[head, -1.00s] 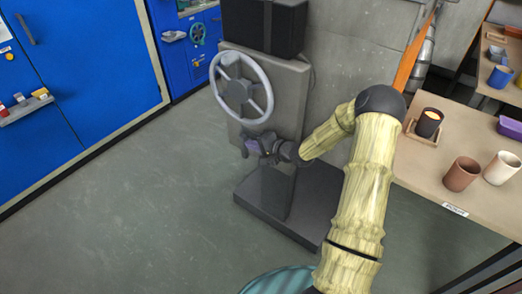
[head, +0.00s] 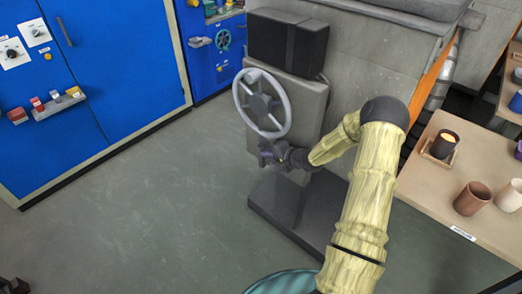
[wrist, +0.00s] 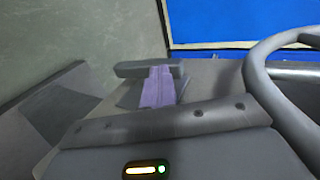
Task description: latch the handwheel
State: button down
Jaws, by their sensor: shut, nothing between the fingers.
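My gripper (head: 265,154) is just below the wheel's lower rim. In the wrist view my gripper (wrist: 155,84) shows purple pads close together, shut with nothing held. The rim lies to the right of the fingers there, and I cannot see contact. No latch can be made out.
A black box (head: 287,40) sits above the wheel. A dark base plate (head: 297,208) lies on the floor below. Blue cabinets (head: 110,65) stand at left. A table (head: 450,200) with cups and a candle is at right. The floor at left is open.

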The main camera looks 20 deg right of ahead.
jog(key=w+r+p, duration=0.1)
jog(key=p, duration=0.2)
jog(key=shift+a, duration=0.4)
jog(key=shift+f, duration=0.1)
jog(key=shift+s+d+r+p, duration=0.35)
jog(key=shift+r+p, duration=0.1)
jog(key=shift+p, duration=0.45)
jog(key=r+p+v, duration=0.1)
jog(key=p+v, duration=0.1)
jog(key=v, duration=1)
jog(key=shift+w, duration=0.1)
